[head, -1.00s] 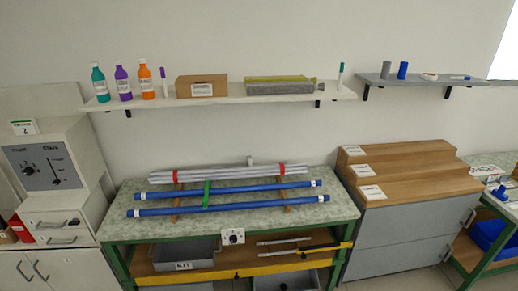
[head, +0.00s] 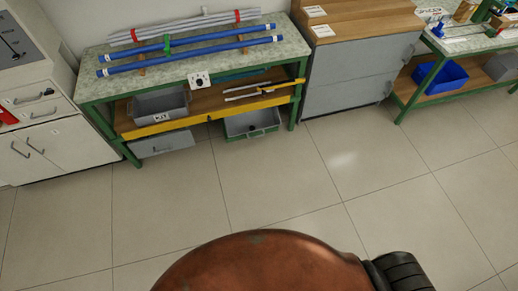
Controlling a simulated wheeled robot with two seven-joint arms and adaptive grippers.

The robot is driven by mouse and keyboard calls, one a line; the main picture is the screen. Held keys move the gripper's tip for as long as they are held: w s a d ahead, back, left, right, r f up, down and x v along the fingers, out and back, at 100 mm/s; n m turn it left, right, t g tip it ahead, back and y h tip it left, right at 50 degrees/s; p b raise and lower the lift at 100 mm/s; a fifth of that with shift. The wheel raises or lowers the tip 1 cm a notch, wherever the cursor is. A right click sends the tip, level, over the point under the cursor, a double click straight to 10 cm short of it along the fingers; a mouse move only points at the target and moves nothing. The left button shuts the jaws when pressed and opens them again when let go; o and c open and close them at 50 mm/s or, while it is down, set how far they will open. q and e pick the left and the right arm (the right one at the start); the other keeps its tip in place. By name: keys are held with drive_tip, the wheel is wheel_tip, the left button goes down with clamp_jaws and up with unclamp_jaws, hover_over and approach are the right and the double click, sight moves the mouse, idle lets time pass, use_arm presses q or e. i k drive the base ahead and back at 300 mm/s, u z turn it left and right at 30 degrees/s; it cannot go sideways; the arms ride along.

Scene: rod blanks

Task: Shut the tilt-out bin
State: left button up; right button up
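Under the workbench, a grey bin (head: 252,124) stands at the lower right with its top open and its inside showing; it looks tilted out, and a small dark mark is on its front. To its left a second grey bin front (head: 162,143) hangs under the lower shelf and looks shut. Neither of my grippers is in the head view.
The green-framed workbench (head: 190,70) carries blue and grey rods. A grey open tray (head: 160,103) is on its yellow-edged shelf. White cabinets (head: 45,145) stand left, a grey cabinet (head: 355,75) right. The tiled floor (head: 300,165) before the bench is clear.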

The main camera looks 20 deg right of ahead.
sight(238, 125)
drive_tip(key=z, duration=0.15)
drive_tip(key=k, duration=0.35)
drive_tip(key=u, duration=1.1)
drive_tip(key=i, duration=1.55)
drive_tip(key=z, duration=0.9)
drive_tip(key=i, duration=0.3)
drive_tip(key=z, duration=0.15)
